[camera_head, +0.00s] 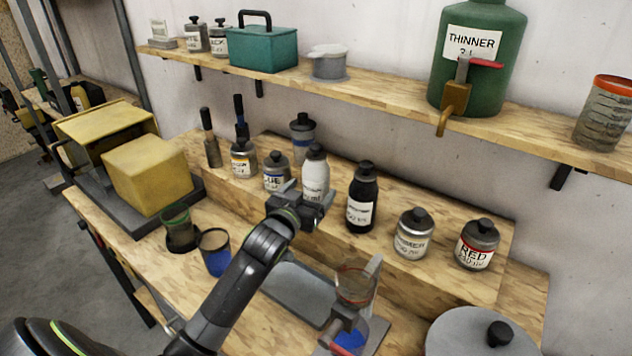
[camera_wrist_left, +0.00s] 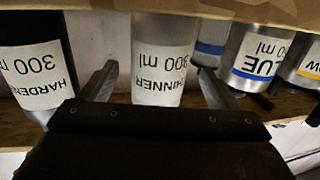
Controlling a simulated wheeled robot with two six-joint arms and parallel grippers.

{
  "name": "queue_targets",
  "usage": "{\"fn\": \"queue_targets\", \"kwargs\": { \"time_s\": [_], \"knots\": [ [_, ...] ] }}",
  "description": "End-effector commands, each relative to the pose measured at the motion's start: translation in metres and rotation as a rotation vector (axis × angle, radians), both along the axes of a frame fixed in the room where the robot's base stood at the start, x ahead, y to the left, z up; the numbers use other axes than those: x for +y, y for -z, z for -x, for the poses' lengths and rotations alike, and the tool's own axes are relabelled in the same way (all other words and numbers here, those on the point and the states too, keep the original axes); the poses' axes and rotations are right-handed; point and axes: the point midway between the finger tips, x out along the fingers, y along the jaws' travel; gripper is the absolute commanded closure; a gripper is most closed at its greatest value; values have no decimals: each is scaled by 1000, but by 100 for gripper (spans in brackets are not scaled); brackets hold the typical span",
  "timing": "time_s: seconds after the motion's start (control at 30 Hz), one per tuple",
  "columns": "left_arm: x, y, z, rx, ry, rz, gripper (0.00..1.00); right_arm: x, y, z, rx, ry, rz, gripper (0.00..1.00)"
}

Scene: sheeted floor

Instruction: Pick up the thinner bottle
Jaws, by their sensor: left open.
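The thinner bottle (camera_head: 315,170), white-labelled with a dark cap, stands upright on the raised wooden step of the bench. In the left wrist view, its label reads THINNER 300 ml (camera_wrist_left: 163,72), upside down. My left gripper (camera_head: 308,190) is open at the bottle's front. In the wrist view, its two fingers (camera_wrist_left: 158,88) show one on each side of the bottle, with gaps between. The bottle's lower part is partly hidden by the gripper in the head view. My right gripper is not in view.
The black hardener bottle (camera_head: 361,198) stands close on the right, and the blue paint can (camera_head: 277,172) close on the left. Primer (camera_head: 413,233) and red (camera_head: 477,243) cans stand farther right. A large green thinner jug (camera_head: 478,60) sits on the shelf above.

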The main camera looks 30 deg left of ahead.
Motion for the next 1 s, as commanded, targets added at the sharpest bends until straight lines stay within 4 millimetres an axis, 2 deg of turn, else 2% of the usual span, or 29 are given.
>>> {"fn": "queue_targets", "kwargs": {
  "time_s": [0.17,0.37,0.53,0.87,0.9,1.0],
  "knots": [
    [0,-3,-8,-1,0,0,18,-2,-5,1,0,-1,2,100],
    [0,-8,-33,0,0,1,18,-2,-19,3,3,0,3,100],
    [1,-5,-49,-1,0,0,18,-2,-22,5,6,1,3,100],
    [1,-3,-54,-1,1,-1,18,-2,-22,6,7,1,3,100],
    [2,-3,-54,-1,1,-1,19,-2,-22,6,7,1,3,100],
    [2,-3,-54,-1,1,0,32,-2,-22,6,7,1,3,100]
  ]
}}
